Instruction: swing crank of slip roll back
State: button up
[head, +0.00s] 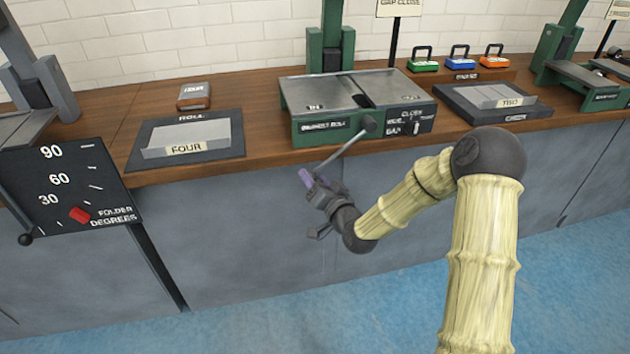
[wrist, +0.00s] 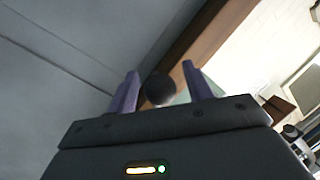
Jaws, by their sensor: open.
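The slip roll (head: 322,132) is a green and grey machine on the bench, at the centre of the head view. Its crank (head: 345,147) is a thin grey arm slanting down to the left from a dark round end by the machine's front. The crank's lower end meets my gripper (head: 311,181) in front of the bench, where the fingers partly hide it. In the wrist view, my gripper (wrist: 161,88) has its two purple fingers apart. A dark round knob (wrist: 159,87) shows between them, with a gap on each side. I cannot tell its depth between the fingers.
The wooden bench edge (head: 255,163) runs just behind my gripper. A tray marked FOUR (head: 188,157) lies left of the slip roll and a TWO tray (head: 497,116) right. Colored padlocks (head: 459,57) stand behind. The blue floor (head: 590,280) in front is clear.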

jog(key=shift+w+a, duration=0.2)
jog(key=shift+w, duration=0.05)
jog(key=shift+d, duration=0.1)
grip_shut()
jog(key=shift+f, duration=0.1)
